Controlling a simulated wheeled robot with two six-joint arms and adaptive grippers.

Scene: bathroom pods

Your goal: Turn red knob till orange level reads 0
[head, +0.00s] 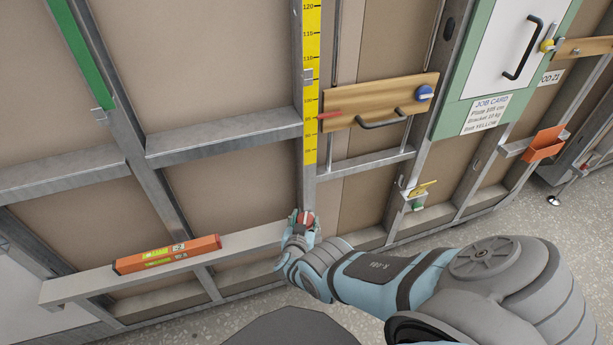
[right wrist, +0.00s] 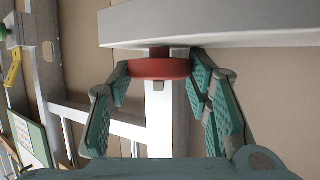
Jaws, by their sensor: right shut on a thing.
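The orange level (head: 200,246) lies along a pale grey rail (head: 80,287) at the lower left of the head view. It has yellow-green vials and small white displays. The digits are too small to read surely; they may show a 2 with a minus sign. The red knob (right wrist: 160,69) sits under the rail's right end in the right wrist view. It shows as a small red patch (head: 306,217) in the head view. My right gripper (right wrist: 160,72) is shut on the knob, one finger on each side. My left gripper is in neither view.
A yellow measuring strip (head: 312,80) runs up the post above the knob. A wooden board (head: 378,102) with a black handle and blue knob is to its right. A green-framed white door (head: 520,45) stands further right. Metal studs and rails surround the work.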

